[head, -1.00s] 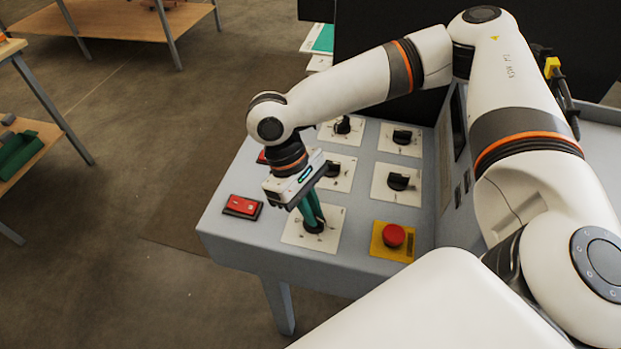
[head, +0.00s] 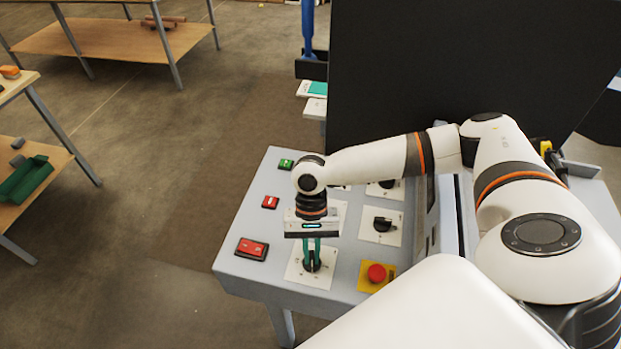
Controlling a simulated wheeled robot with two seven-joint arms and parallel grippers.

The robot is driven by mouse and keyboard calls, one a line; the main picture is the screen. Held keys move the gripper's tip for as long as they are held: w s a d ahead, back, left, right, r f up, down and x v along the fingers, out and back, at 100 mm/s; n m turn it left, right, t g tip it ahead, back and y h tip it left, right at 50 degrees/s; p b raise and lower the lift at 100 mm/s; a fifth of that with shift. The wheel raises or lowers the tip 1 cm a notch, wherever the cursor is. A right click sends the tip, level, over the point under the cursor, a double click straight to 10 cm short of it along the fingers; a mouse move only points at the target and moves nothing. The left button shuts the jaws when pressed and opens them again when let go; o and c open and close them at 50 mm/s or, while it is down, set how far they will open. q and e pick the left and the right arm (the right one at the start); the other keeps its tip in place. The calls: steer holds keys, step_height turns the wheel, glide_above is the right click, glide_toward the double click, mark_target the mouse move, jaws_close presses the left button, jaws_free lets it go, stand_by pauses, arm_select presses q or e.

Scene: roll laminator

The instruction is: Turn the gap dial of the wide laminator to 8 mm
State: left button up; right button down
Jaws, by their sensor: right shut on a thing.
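The control panel (head: 343,274) of the laminator has several black dials on white square plates. My right gripper (head: 312,262) points down at the front left dial and is shut on its black knob (head: 312,266). The white plate (head: 296,277) under that knob shows around the fingers, but its marks are too small to read. The knob is mostly hidden by the green fingers. I cannot tell which dial is the gap dial from its label. My left gripper is not in view.
A red emergency button (head: 376,273) on a yellow plate sits right of the held dial. A red rocker switch (head: 252,249) lies to its left. Another dial (head: 382,224) is behind right. A tall black panel (head: 430,70) stands behind. Wooden tables (head: 110,38) stand far left.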

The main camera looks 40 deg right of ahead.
steer(key=m, duration=0.2)
steer(key=m+t+y, duration=0.1)
steer(key=m, duration=0.1)
steer(key=shift+s+d+m, duration=0.15)
steer(key=shift+d+m, duration=0.05)
steer(key=shift+m, duration=0.1)
steer(key=shift+m+t+y, duration=0.4)
steer(key=shift+m+t, duration=0.5)
steer(key=shift+m, duration=1.1)
steer(key=c, duration=1.5)
jaws_free()
steer(key=shift+s, duration=0.1)
steer(key=shift+o, duration=0.2)
steer(key=shift+d+r, duration=0.25)
steer(key=shift+r, duration=0.2)
steer(key=s+b+v, duration=0.1)
steer(key=b+v, duration=0.2)
steer(key=v, duration=0.8)
steer(key=shift+w, duration=0.5)
